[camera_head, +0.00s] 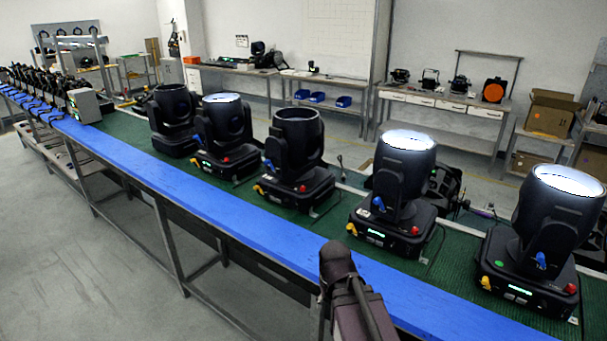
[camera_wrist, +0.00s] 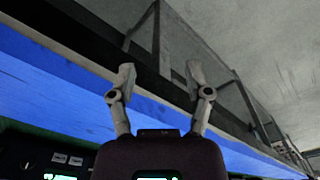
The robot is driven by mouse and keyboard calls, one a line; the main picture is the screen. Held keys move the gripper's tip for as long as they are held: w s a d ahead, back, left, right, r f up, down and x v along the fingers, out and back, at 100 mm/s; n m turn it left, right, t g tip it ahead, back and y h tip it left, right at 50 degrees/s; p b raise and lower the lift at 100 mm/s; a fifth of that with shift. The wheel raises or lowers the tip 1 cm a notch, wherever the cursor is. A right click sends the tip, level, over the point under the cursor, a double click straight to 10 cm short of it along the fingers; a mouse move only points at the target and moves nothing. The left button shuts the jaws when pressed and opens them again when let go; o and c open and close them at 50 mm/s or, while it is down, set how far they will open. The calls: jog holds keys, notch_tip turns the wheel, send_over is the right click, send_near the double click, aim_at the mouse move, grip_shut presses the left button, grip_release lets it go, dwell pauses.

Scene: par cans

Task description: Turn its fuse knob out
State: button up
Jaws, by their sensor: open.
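Several black moving-head lamps stand upright in a row on a green conveyor: the nearest lamp (camera_head: 552,235), a second (camera_head: 400,190), a third (camera_head: 298,160), a fourth (camera_head: 226,135) and the farthest (camera_head: 172,120). Small coloured parts sit on their bases, such as a yellow knob (camera_head: 486,283) and a red knob (camera_head: 570,288) on the nearest lamp. I cannot tell which knob is the fuse knob. My gripper (camera_wrist: 160,78) is open and empty over the blue strip in the wrist view, apart from the lamps. In the head view my arm shows at bottom centre; its fingers cannot be made out.
A blue strip (camera_head: 190,185) runs along the conveyor's near edge, on a metal frame. The green conveyor bed (camera_head: 455,255) shows between lamps. Shelves, a workbench (camera_head: 440,100) and cardboard boxes (camera_head: 550,112) stand behind. The grey floor at left is clear.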

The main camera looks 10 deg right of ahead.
notch_tip(320, 180, up, 15)
jog(key=w+p, duration=0.3)
jog(key=p, duration=1.1)
notch_tip(320, 180, up, 10)
jog(key=n+p, duration=0.9)
jog(key=n, duration=0.7)
send_over(303, 187)
jog(key=shift+s+a+f, duration=0.1)
jog(key=shift+s, duration=0.25)
jog(key=shift+f, duration=0.1)
jog(key=f+b, duration=1.3)
jog(key=shift+w+f, duration=0.3)
jog(key=shift+w, duration=0.05)
